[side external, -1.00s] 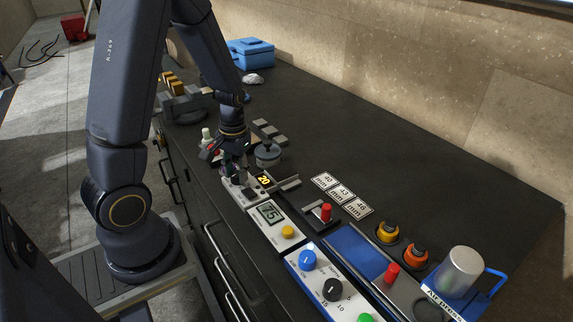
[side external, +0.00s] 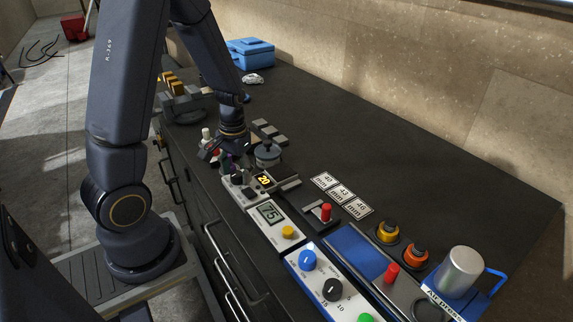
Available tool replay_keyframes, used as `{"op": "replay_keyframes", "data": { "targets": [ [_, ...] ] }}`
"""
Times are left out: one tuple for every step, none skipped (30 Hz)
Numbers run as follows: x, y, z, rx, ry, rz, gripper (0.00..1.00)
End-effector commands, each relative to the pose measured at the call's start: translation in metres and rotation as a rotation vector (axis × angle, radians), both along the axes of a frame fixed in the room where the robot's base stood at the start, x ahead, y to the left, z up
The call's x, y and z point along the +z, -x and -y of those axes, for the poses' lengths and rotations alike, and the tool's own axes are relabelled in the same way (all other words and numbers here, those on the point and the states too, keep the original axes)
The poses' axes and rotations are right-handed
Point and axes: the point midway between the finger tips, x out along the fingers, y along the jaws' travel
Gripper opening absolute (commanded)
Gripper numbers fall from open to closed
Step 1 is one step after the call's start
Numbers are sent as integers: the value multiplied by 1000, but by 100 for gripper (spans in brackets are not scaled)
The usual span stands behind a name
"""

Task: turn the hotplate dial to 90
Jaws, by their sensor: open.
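The hotplate (side external: 246,195) is a small pale unit on the dark bench, in the middle of the side external view. Its small black display (side external: 264,180) reads 20 in yellow digits. A metal pot with a dark knob on its lid (side external: 267,155) stands just behind it. My gripper (side external: 233,168) points down over the hotplate's control end, left of the display, with its fingers open. The dial is small and largely hidden by the fingers. I cannot tell whether the fingers touch it or stand around it.
A white unit (side external: 257,222) reading 75, with a yellow knob, sits in front of the hotplate. A red-handled fixture (side external: 308,218), number cards (side external: 342,194) and a blue-knobbed control panel (side external: 300,277) lie to the right. Grey blocks (side external: 271,132) lie behind. The bench's back right is clear.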

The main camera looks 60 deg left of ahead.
Motion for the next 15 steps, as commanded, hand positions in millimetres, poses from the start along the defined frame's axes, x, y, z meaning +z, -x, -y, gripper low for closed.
{"op": "replay_keyframes", "data": {
  "targets": [
    [0, 0, 0, 1, 0, -1, 61],
    [0, 0, 0, 1, 0, -1, 61],
    [0, 0, 0, 1, 0, -1, 61],
    [0, 0, 0, 1, 0, -1, 61],
    [0, 0, 0, 1, 0, -1, 61],
    [1, 0, 0, 1, 0, 0, 61],
    [3, 0, 0, 0, 0, 1, 61],
    [6, -1, 0, 0, 0, 1, 61],
    [11, -1, 0, -1, -1, 3, 61],
    [15, -1, 1, -2, -2, 4, 61],
    [20, -2, 1, -1, -2, 6, 61],
    [28, -2, 1, 1, -2, 6, 61],
    [35, -2, 1, 0, -2, 7, 61],
    [42, -2, 2, -2, -2, 8, 61],
    [52, -3, 3, -1, -2, 8, 61]
  ]
}}
